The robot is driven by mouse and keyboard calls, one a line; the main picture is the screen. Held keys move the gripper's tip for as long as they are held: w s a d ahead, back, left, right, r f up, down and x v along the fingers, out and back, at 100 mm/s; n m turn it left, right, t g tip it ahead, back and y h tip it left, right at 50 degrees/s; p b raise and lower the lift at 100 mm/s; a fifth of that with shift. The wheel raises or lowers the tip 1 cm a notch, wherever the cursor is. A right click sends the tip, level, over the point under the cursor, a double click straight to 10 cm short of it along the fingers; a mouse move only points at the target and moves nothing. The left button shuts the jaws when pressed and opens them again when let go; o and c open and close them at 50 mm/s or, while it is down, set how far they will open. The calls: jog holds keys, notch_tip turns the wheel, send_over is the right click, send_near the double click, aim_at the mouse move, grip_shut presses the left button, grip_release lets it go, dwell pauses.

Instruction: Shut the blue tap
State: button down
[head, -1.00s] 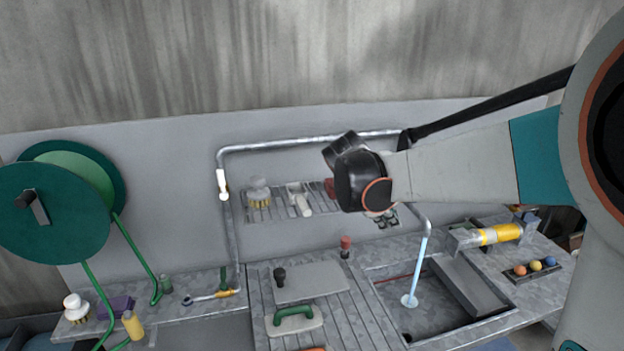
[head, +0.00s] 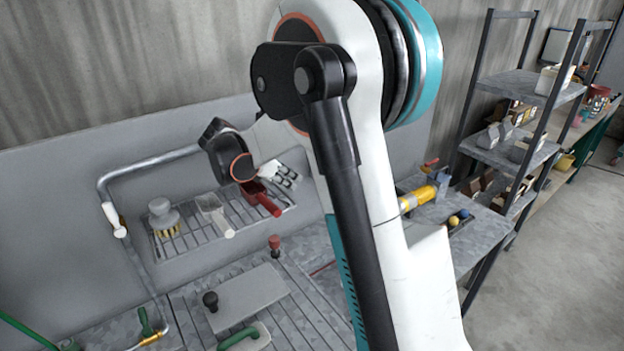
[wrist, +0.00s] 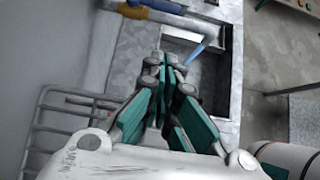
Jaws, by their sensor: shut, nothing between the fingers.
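The blue tap handle (wrist: 164,5) shows at the top edge of the wrist view, beside an orange-yellow fitting (wrist: 132,11) on a grey pipe. In the head view my arm hides the tap. A pale blue water stream (wrist: 194,55) falls towards the sink (wrist: 186,42). My gripper (wrist: 162,62) is shut and empty, with its fingertips together below the tap handle in the wrist picture and apart from it.
The wall rack (head: 180,232) holds a brush (head: 162,214), a pale scoop (head: 214,214) and a red scoop (head: 260,198). A pipe with a white lever (head: 114,220) runs at left. A yellow cylinder (head: 417,198) lies on the bench. Shelves (head: 520,150) stand right, with open floor beside them.

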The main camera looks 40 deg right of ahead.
jog(key=shift+r, duration=0.1)
jog(key=shift+w, duration=0.1)
jog(key=d+r+b+x, duration=0.1)
jog(key=d+r+x, duration=0.1)
jog(key=x, duration=1.1)
jog(key=shift+b, duration=0.3)
